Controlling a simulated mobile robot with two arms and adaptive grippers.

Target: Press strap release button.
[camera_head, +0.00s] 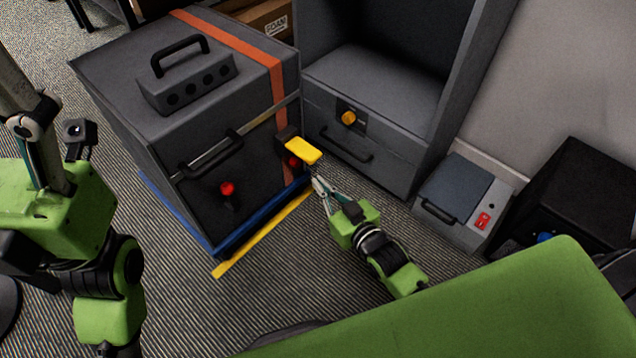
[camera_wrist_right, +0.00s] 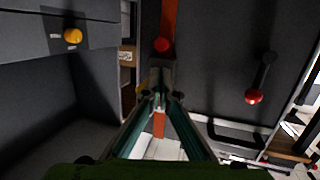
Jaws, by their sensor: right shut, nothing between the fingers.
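A dark grey case (camera_head: 130,130) is wrapped by an orange strap (camera_head: 272,62). A strap buckle with a yellow lever (camera_head: 302,150) sits low on the strap. A red button (camera_head: 292,161) shows just beneath it, partly hidden by the lever. My right gripper (camera_head: 317,181) is shut and empty, just below and right of the lever. In the right wrist view, the red button (camera_wrist_right: 162,44) lies just beyond the shut fingertips (camera_wrist_right: 158,90), with the strap (camera_wrist_right: 169,14) behind it. I cannot tell whether the fingers touch the buckle.
A red-tipped lever (camera_head: 227,189) and a handle (camera_head: 210,155) are on the case front. The case stands on a blue base (camera_head: 260,225) beside a yellow floor strip (camera_head: 250,243). A grey cabinet (camera_head: 385,105) stands to the right, and a small box with a red switch (camera_head: 482,221) beyond it.

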